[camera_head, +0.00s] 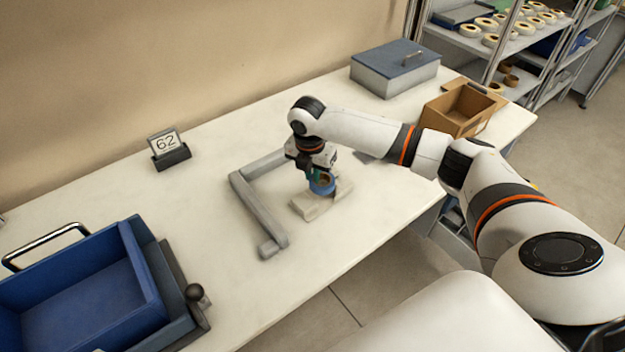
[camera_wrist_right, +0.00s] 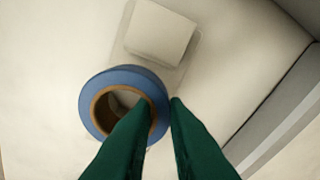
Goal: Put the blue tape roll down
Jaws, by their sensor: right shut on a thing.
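The blue tape roll (camera_head: 322,188) is in my right gripper (camera_head: 318,175), over a pale flat holder (camera_head: 306,208) on the white table. In the right wrist view the blue tape roll (camera_wrist_right: 92,104) shows its brown core ring. The green fingers of my right gripper (camera_wrist_right: 161,103) are shut on the roll's wall, one finger inside the core and one outside. The pale holder (camera_wrist_right: 160,32) has a raised square block beside the roll. I cannot tell whether the roll touches the holder. My left gripper is not in view.
A grey angled frame (camera_head: 257,216) lies around the holder's left and back. Shelves hold more rolls.

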